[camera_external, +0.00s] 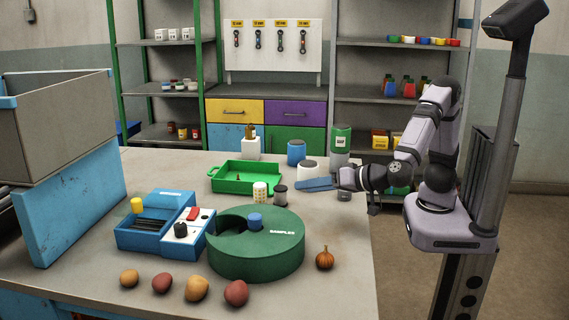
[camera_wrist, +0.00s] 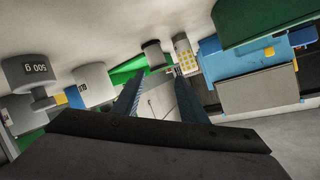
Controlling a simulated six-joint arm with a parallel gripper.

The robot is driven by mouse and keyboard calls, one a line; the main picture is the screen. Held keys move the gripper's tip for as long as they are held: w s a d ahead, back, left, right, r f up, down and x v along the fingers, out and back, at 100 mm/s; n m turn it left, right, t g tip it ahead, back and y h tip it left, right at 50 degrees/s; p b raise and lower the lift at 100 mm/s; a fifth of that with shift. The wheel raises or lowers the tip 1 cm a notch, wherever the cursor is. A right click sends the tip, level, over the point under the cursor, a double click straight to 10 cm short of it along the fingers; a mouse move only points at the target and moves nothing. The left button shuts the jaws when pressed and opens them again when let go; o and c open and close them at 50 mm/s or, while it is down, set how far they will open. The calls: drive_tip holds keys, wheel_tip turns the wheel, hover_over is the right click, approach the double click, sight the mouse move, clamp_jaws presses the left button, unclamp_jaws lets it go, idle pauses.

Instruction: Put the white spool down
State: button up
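My gripper (camera_external: 312,184) is over the right part of the table, its blue fingers pointing left. In the wrist view, my gripper's fingers (camera_wrist: 158,82) are spread apart, with no object seen between them. I cannot pick out a white spool with certainty. A white cylinder with yellow marks (camera_external: 260,191) stands on the table left of the fingers. It also shows beyond the fingertips in the wrist view (camera_wrist: 184,52). A dark spool-like piece (camera_external: 280,195) stands beside it, closer to my gripper. A short whitish cylinder (camera_external: 307,170) stands just behind the fingers.
A green tray (camera_external: 232,187) lies behind the cylinders. A round green box (camera_external: 257,258) marked SAMPLES and a blue box (camera_external: 150,236) stand in front and left. A weight marked 500 g (camera_wrist: 32,73) shows in the wrist view.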

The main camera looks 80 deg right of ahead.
sight(280, 192)
drive_tip(key=m, duration=0.4)
drive_tip(key=w+m, duration=0.1)
drive_tip(key=m, duration=0.1)
drive_tip(key=shift+d+y, duration=0.4)
drive_tip(key=m, duration=0.4)
drive_tip(key=shift+w+d+f, duration=0.1)
drive_tip(key=shift+w+d, duration=0.1)
drive_tip(key=shift+w, duration=0.1)
drive_tip(key=m, duration=0.4)
drive_tip(key=shift+w+d+f+y, duration=0.1)
drive_tip(key=shift+w+d+y, duration=0.15)
drive_tip(key=shift+y, duration=0.15)
drive_tip(key=m, duration=0.6)
drive_tip(key=shift+w+d+f+y, duration=0.2)
drive_tip(key=shift+d+y, duration=0.1)
drive_tip(key=m, duration=0.3)
drive_tip(key=shift+d+f+m, duration=0.2)
drive_tip(key=shift+m, duration=0.2)
drive_tip(key=m, duration=0.3)
drive_tip(key=shift+w+d+f+m+y, duration=0.1)
drive_tip(key=shift+d+f+m+y, duration=0.1)
drive_tip(key=shift+m+y, duration=0.2)
drive_tip(key=shift+p+x, duration=0.75)
drive_tip(key=shift+x, duration=2.9)
drive_tip(key=shift+a, duration=0.15)
